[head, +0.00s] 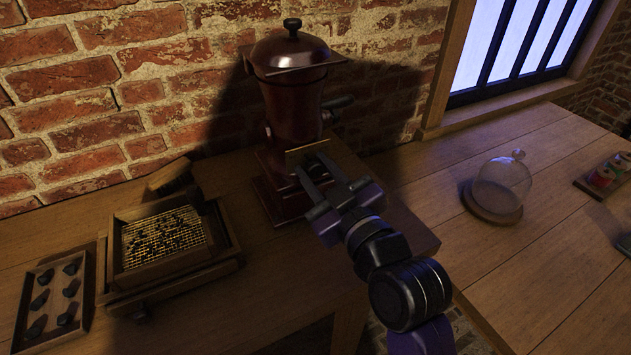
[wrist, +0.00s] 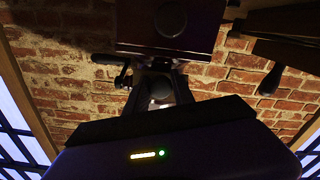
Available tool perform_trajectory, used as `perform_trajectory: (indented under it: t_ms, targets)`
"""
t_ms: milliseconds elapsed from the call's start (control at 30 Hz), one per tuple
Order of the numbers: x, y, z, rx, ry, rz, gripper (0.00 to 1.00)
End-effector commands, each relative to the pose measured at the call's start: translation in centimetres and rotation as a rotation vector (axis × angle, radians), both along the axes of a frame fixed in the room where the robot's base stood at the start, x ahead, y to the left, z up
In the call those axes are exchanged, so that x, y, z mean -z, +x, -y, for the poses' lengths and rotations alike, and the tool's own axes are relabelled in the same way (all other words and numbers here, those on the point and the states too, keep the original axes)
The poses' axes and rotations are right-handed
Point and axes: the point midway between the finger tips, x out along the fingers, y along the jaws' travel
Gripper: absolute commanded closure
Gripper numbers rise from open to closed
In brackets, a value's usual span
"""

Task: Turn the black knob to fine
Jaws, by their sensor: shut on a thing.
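A dark red grinder (head: 297,100) with a domed lid stands against the brick wall in the head view. A small brass-coloured plate (head: 305,152) shows on its front. My gripper (head: 312,172) reaches its front just below this plate. In the wrist view, which looks upside down, my gripper's fingers (wrist: 160,80) close around a rounded dark piece (wrist: 162,89), which seems to be the black knob. My gripper hides the knob in the head view. No fine mark or pointer can be read.
A crank handle (head: 340,103) sticks out from the grinder's right side. A wooden box with a sieve (head: 163,238) and a tray of dark pieces (head: 53,300) lie left. A glass dome (head: 502,182) stands right, with free table around it.

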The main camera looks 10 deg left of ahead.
Motion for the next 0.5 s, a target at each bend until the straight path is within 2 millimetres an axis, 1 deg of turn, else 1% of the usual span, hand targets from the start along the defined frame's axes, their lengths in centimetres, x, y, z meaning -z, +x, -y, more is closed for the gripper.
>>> perform_trajectory:
  t_ms: [33, 500]
  targets:
    - [0.56, 0.02, 0.05, 0.0, -0.038, 0.028, 1.0]
    - [0.34, 0.04, 0.08, 0.001, -0.388, 0.263, 1.0]
